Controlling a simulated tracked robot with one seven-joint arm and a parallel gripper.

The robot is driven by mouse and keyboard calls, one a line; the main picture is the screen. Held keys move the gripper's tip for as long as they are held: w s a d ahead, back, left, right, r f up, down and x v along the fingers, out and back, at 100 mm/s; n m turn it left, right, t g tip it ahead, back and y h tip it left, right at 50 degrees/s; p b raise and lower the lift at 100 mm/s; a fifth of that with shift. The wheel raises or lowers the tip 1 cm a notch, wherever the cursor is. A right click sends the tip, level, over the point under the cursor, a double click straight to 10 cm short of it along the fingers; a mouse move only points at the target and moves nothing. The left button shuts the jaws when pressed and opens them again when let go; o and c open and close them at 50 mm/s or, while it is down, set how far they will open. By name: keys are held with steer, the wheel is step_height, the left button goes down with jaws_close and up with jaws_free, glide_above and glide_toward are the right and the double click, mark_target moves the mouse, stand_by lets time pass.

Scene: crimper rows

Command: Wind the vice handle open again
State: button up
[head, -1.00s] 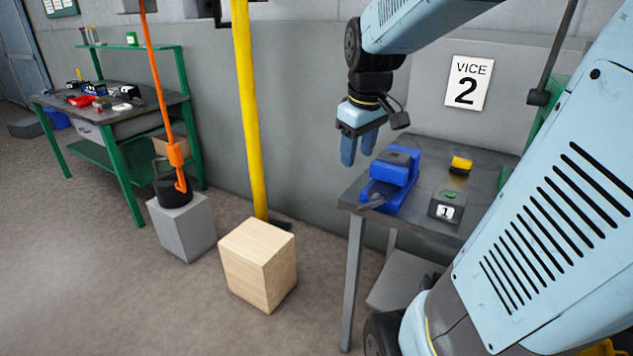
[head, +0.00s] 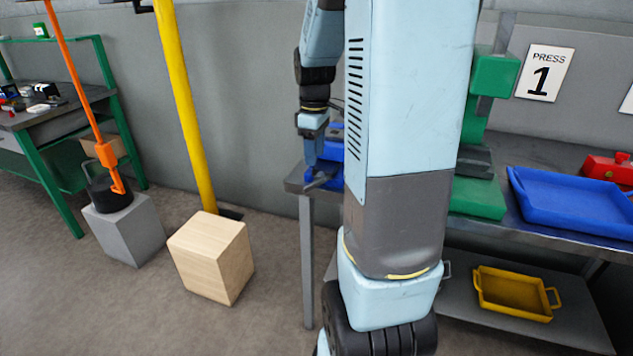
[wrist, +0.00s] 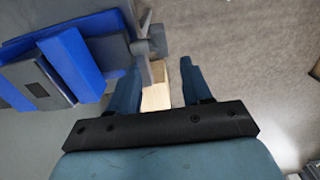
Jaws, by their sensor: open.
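The blue and grey vice (head: 336,133) stands at the left end of the grey bench, mostly hidden behind my arm in the head view. In the wrist view the vice (wrist: 75,60) fills the upper left. Its grey handle (wrist: 144,65) sticks out at the vice's right end, close to my left-hand finger. I cannot tell whether they touch. My gripper (wrist: 160,72) is open, fingers apart, with no object held between them. In the head view my gripper (head: 314,160) points down at the vice's front end.
A wooden block (head: 212,257) and a grey block (head: 129,232) stand on the floor at left, beside a yellow post (head: 184,105) and an orange rod (head: 79,83). A green press (head: 480,190), blue tray (head: 570,200) and yellow tray (head: 513,295) are at right.

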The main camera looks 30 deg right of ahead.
mark_target(315, 181)
step_height(315, 181, down, 10)
steer(key=shift+r, duration=0.1)
stand_by(0.4)
steer(key=c, duration=0.9)
steer(key=shift+d, duration=0.25)
jaws_close()
steer(key=shift+a, duration=0.2)
